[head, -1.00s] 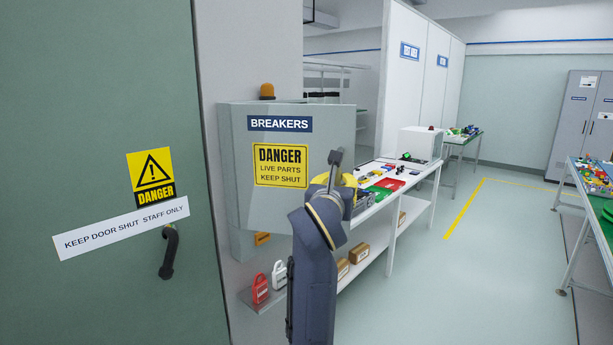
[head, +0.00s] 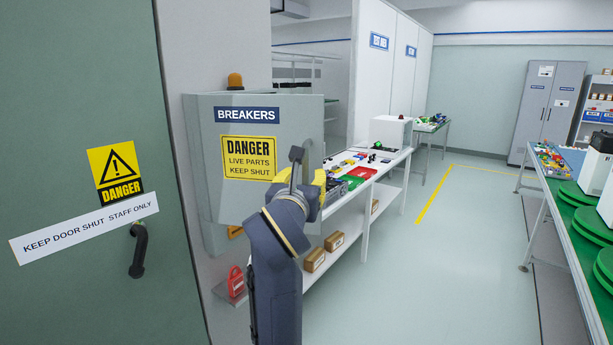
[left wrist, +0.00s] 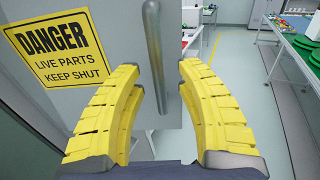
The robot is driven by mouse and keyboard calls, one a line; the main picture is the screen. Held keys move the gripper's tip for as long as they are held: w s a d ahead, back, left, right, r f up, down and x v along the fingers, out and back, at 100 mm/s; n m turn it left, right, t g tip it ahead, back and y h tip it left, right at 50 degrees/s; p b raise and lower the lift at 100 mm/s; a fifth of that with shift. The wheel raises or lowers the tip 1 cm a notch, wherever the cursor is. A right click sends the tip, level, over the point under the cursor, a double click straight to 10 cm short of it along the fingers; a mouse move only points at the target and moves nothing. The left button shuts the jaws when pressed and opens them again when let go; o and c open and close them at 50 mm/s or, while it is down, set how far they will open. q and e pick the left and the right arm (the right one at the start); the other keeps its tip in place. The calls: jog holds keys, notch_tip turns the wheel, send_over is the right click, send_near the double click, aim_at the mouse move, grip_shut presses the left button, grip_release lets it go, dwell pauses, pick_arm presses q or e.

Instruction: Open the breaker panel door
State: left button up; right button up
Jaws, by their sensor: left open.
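The grey breaker panel (head: 215,200) hangs on the wall left of centre in the head view. Its door carries a BREAKERS label (head: 247,115) and a yellow danger sign (head: 249,158), and looks shut. My left gripper (head: 306,182) is at the door's right edge. In the left wrist view, its yellow fingers (left wrist: 163,78) are spread open. The grey upright bar handle (left wrist: 155,50) stands between the fingertips, with gaps showing on both sides. The danger sign also shows there (left wrist: 56,55). The handle's lower end is near the fingers. My right gripper is out of view.
A green door (head: 80,250) with a black handle (head: 138,250) stands at left. A shelf with a red padlock (head: 236,282) is below the panel. A white workbench (head: 350,205) stands behind my arm. Open floor lies to the right, before a green-topped table (head: 572,225).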

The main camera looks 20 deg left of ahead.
pick_arm(q)
jog(key=shift+s+d, duration=0.2)
jog(key=shift+s, duration=0.85)
jog(key=shift+s+d, duration=0.15)
jog(key=shift+s, duration=0.9)
jog(key=shift+o, duration=0.2)
